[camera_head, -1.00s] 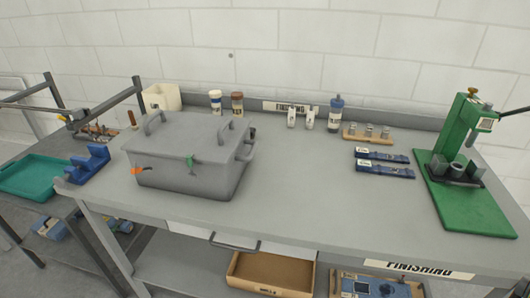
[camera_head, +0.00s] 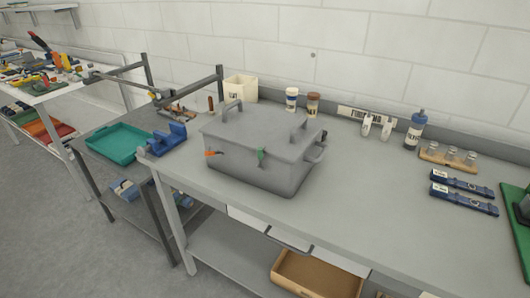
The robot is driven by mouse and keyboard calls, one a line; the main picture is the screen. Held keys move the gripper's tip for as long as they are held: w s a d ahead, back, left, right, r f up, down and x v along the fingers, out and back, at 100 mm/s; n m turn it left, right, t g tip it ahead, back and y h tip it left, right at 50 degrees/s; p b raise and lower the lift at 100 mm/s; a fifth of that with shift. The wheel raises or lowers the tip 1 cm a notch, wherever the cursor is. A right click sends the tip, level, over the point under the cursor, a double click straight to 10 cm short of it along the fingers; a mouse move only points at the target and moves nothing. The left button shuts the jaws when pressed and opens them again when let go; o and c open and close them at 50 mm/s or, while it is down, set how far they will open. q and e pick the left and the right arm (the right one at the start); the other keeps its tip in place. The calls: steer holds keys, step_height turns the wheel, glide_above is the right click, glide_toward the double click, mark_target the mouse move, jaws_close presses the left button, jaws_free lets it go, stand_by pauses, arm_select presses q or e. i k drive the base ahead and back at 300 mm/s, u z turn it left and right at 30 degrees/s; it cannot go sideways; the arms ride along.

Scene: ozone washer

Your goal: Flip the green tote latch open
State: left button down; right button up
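A grey lidded tote (camera_head: 262,172) stands on the grey workbench, near its left end. Its lid is on, with two raised handles on top. The green latch (camera_head: 261,156) is a small tab on the tote's front face, just under the lid edge, to the right of an orange latch (camera_head: 212,153). The green latch looks upright against the front wall; its exact position is too small to tell. Neither of my grippers shows in the view.
A blue holder (camera_head: 168,140) and a teal tray (camera_head: 119,144) lie left of the tote. A cream container (camera_head: 240,88) and bottles (camera_head: 291,98) stand behind it. The bench (camera_head: 370,200) right of the tote is clear up to two blue strips (camera_head: 463,200).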

mark_target(260, 149)
steer(key=u, duration=1.5)
steer(key=i, duration=0.5)
steer(key=z, duration=2.95)
